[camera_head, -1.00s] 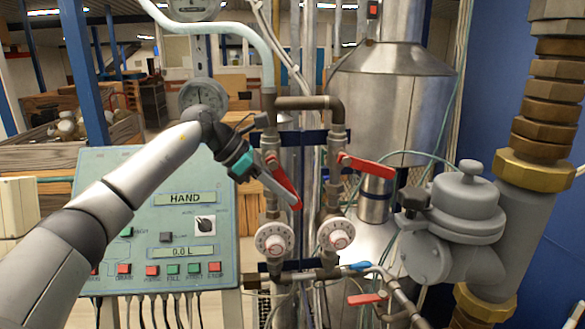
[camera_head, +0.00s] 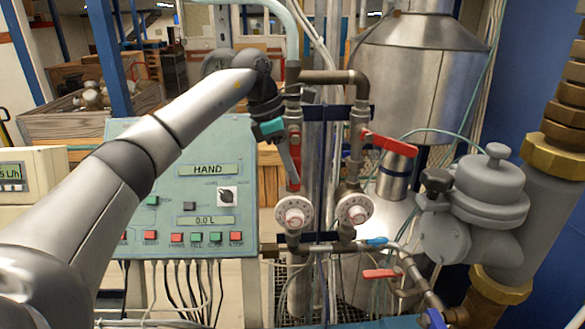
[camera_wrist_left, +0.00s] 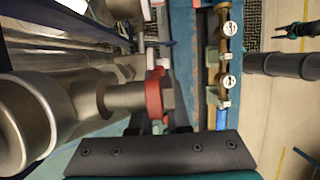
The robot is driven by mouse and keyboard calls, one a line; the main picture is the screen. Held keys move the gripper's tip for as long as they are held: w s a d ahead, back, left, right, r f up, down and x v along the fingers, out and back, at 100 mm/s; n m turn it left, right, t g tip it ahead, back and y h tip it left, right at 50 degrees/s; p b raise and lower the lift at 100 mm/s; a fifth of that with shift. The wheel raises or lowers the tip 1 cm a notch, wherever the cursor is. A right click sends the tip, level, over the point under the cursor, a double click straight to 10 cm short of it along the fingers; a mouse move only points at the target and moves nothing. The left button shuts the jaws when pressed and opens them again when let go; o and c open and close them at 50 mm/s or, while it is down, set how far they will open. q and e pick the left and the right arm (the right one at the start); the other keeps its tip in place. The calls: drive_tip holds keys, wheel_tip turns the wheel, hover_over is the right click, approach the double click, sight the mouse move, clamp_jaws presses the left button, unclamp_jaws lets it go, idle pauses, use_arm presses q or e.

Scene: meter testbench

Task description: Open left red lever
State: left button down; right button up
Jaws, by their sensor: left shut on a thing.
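The left red lever (camera_head: 296,155) is on the left vertical pipe above the left dial and now hangs nearly straight down along the pipe. My left gripper (camera_head: 292,172) comes from the upper left and is shut on this lever, partly hiding it. In the left wrist view the red lever (camera_wrist_left: 154,95) shows just beyond the dark gripper plate, with the fingers on either side. The right red lever (camera_head: 390,142) sticks out sideways to the right from the second pipe. My right gripper is not in view.
A control panel (camera_head: 155,175) stands left of the pipes, behind my left arm. Two white dials (camera_head: 294,213) (camera_head: 354,209) sit below the levers. A grey meter (camera_head: 485,200) and thick pipe are on the right. A small red lever (camera_head: 381,274) is lower down.

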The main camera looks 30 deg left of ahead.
use_arm(q)
drive_tip(key=c, duration=0.9)
unclamp_jaws()
drive_tip(key=shift+r, duration=0.1)
drive_tip(key=v, duration=1.5)
drive_tip(key=shift+s+a, duration=0.1)
drive_tip(key=shift+s, duration=0.05)
